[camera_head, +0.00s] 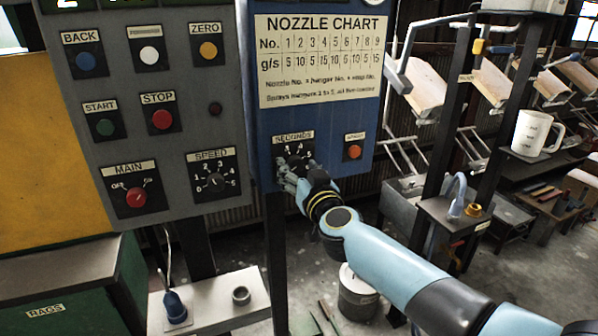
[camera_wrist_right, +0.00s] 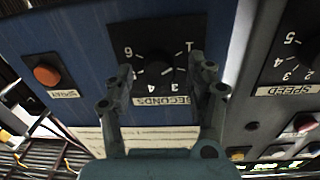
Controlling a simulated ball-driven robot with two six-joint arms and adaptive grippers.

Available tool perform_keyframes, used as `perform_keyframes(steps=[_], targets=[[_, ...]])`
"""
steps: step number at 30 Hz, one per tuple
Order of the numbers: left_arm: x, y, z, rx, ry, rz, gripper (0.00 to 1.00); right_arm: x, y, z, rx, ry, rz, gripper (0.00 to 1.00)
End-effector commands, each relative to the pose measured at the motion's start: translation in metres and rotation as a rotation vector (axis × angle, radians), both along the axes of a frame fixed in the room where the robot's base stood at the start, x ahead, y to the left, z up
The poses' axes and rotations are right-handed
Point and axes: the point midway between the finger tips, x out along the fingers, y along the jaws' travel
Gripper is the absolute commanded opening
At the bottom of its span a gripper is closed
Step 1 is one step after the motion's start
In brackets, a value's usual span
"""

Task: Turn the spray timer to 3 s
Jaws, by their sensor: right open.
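The spray timer is the dial labelled SECONDS (camera_head: 294,146) on the blue panel, on a black plate with numbers around a dark knob. It shows upside down in the right wrist view (camera_wrist_right: 160,40), with 6 and 1 at the top and 3 and 4 toward its label. Its pointer setting cannot be read. My right gripper (camera_head: 288,172) is at the lower part of the dial and hides part of it. In the right wrist view my right gripper (camera_wrist_right: 161,75) is open, its fingers on either side of the knob; contact cannot be told. My left gripper is not in view.
An orange button (camera_head: 354,152) sits right of the timer on the same panel. A nozzle chart (camera_head: 321,60) is above it. The grey panel (camera_head: 182,188) at left carries the MAIN and SPEED (camera_head: 215,181) dials and several buttons. A hanger rack and white mug (camera_head: 533,133) stand right.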

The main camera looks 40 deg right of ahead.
Motion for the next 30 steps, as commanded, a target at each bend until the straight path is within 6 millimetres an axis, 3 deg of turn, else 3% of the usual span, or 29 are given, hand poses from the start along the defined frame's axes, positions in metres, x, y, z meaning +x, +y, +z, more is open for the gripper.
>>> perform_keyframes(steps=[8,20,30], targets=[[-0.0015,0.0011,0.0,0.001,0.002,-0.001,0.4,0.0008,-0.0005,0.0001,0.0,0.0,0.0,0.53],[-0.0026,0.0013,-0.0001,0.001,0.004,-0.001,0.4,0.0005,-0.0003,0.0001,0.0,0.0,0.0,0.01],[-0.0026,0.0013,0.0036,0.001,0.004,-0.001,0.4,0.0006,-0.0001,0.001,0.049,-0.011,0.0,0.01]])
